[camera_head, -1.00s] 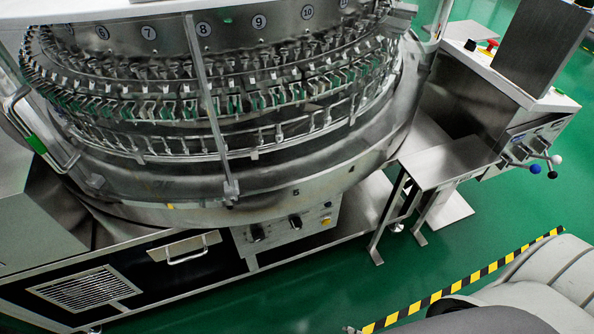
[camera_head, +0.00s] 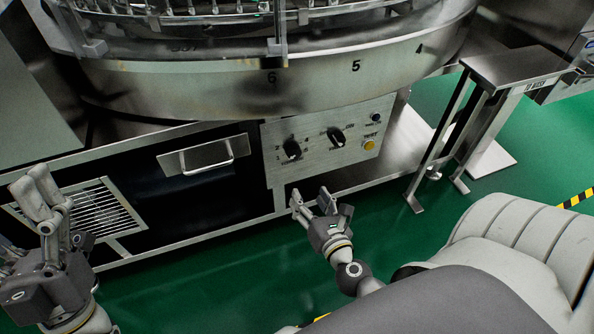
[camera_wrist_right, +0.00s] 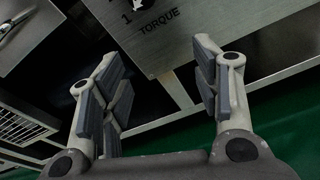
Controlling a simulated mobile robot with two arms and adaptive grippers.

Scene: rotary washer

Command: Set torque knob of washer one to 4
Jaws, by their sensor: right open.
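The washer's control panel (camera_head: 310,165) is a metal plate with two black knobs. The left knob (camera_head: 292,150) has numbers around it, and the right knob (camera_head: 336,136) sits beside it. In the right wrist view the word TORQUE (camera_wrist_right: 160,20) is on the panel below a dial partly cut off at the top edge; its pointer setting cannot be read. My right gripper (camera_head: 311,194) is open and empty, below and in front of the panel, apart from the knobs; its fingers also show in the right wrist view (camera_wrist_right: 157,55). My left gripper (camera_head: 48,205) is at the far left, its opening unclear.
A yellow button (camera_head: 369,145) and a small dark knob (camera_head: 376,117) are right of the dials. A drawer handle (camera_head: 207,158) and a vent grille (camera_head: 100,208) lie left. A metal stand (camera_head: 490,110) is at right. Green floor is open below the panel.

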